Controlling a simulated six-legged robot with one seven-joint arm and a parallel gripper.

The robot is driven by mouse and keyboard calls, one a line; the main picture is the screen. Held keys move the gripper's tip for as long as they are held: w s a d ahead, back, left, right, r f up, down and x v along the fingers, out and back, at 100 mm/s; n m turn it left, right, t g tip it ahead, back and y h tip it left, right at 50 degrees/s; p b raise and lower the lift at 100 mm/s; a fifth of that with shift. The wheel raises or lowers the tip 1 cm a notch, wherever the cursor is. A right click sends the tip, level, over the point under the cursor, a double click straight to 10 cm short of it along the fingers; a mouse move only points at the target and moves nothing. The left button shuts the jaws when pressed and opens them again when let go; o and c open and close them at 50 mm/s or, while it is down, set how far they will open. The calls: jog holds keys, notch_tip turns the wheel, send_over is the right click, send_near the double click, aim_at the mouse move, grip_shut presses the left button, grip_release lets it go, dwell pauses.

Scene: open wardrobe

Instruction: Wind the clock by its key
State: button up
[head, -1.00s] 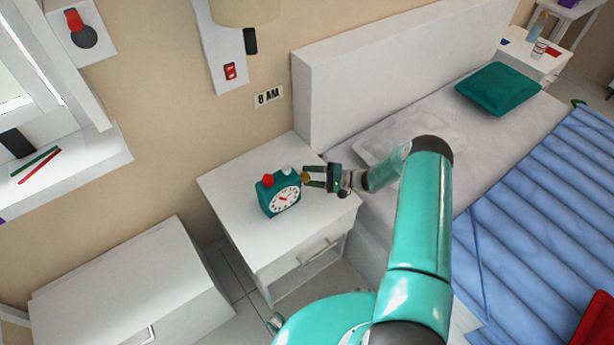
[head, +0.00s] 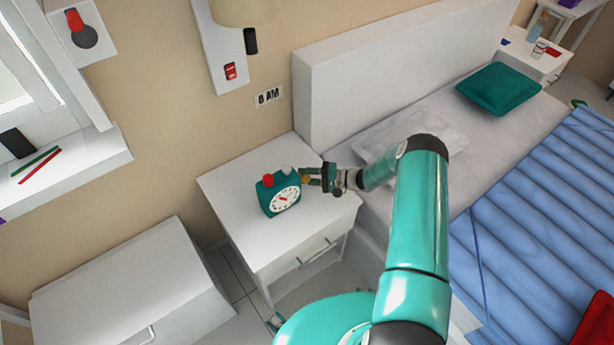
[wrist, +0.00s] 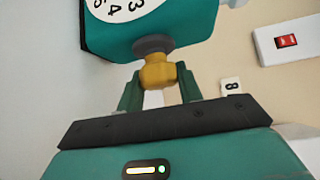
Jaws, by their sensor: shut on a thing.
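The teal alarm clock (head: 267,203) stands upright on the white nightstand, with a white dial, a red knob (head: 268,181) and a pale knob (head: 286,169) on top. In the wrist view the clock (wrist: 195,25) fills the top, its dial partly cut off. The yellow key (wrist: 159,73) sticks out of a grey round base on the clock's side. My gripper (head: 311,176) is at the clock's right side. In the wrist view my gripper (wrist: 160,90) has its two green fingers on either side of the key, shut on it.
The nightstand (head: 233,185) has free room around the clock. A white headboard (head: 345,72) and bed stand to the right.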

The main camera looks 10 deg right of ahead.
jog(key=shift+r+m+g+h, duration=0.1)
jog(key=shift+m+g+h, duration=0.9)
jog(key=shift+m, duration=0.1)
jog(key=shift+a+m+g+h, duration=0.1)
jog(key=shift+m+g+h, duration=1)
jog(key=shift+g, duration=0.1)
jog(key=m+g+h, duration=0.1)
jog(key=m+g, duration=0.1)
jog(key=g, duration=0.1)
jog(key=shift+h, duration=0.3)
jog(key=shift+m+g+h, duration=0.5)
jog(key=shift+g, duration=0.3)
jog(key=o, duration=1)
